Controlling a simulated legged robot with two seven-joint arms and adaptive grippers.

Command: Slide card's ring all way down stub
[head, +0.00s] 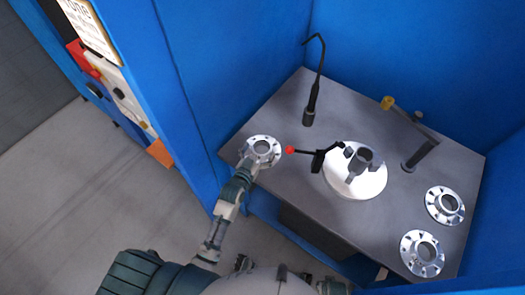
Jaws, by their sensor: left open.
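My left gripper (247,160) is open at the near left edge of the grey table, at a silver flanged ring (273,158). Its fingers overlap the ring's near left rim, and I cannot tell whether they touch it. The ring lies flat with a raised hub and bolt holes. A white card with dark print (92,28) shows at the top left, against the blue panel. I see no ring on this card and cannot pick out a stub for it. My right gripper is not in view.
On the grey table (290,190), a white round plate (372,188) bears a grey jawed fixture (360,163), beside a red-tipped lever (291,150). A black gooseneck (309,115) stands behind. Two more flanges (435,206) (412,262) lie at right. Blue walls (420,50) enclose the table.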

